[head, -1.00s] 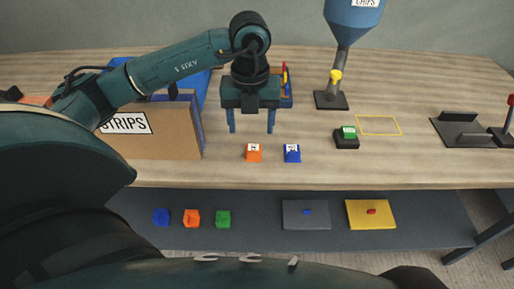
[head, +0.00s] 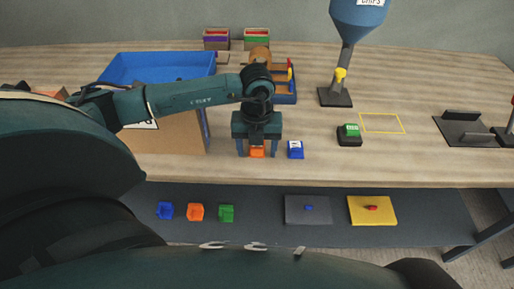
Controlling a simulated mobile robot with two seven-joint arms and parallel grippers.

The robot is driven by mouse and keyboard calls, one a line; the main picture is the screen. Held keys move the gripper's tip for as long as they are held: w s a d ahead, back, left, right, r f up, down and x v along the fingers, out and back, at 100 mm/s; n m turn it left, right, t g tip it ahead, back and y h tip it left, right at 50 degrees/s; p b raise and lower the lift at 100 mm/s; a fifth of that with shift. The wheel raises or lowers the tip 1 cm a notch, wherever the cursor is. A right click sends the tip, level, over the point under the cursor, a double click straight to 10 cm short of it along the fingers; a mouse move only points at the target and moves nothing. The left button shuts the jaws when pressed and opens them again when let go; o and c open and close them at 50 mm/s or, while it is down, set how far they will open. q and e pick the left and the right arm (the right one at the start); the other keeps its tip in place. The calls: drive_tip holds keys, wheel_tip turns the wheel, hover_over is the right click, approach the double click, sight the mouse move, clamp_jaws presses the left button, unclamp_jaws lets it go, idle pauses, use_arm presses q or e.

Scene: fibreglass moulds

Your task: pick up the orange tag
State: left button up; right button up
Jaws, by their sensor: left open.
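The orange tag (head: 257,153) lies on the wooden table near its front edge. My left gripper (head: 257,153) is above it, pointing down and open, with one finger on each side of the tag. The gripper body hides the tag's upper part. I cannot tell whether the fingers touch it. My right gripper is not in view.
A blue tag (head: 295,150) lies just right of my left gripper. A green tag (head: 351,131) sits on a black holder further right. A cardboard box (head: 172,139) stands to the left. A hopper (head: 357,20) stands behind. A lower shelf (head: 275,232) holds several coloured pieces.

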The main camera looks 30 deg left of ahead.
use_arm(q)
drive_tip(key=shift+c, duration=0.4)
drive_tip(key=c, duration=1)
drive_tip(key=shift+o, duration=0.2)
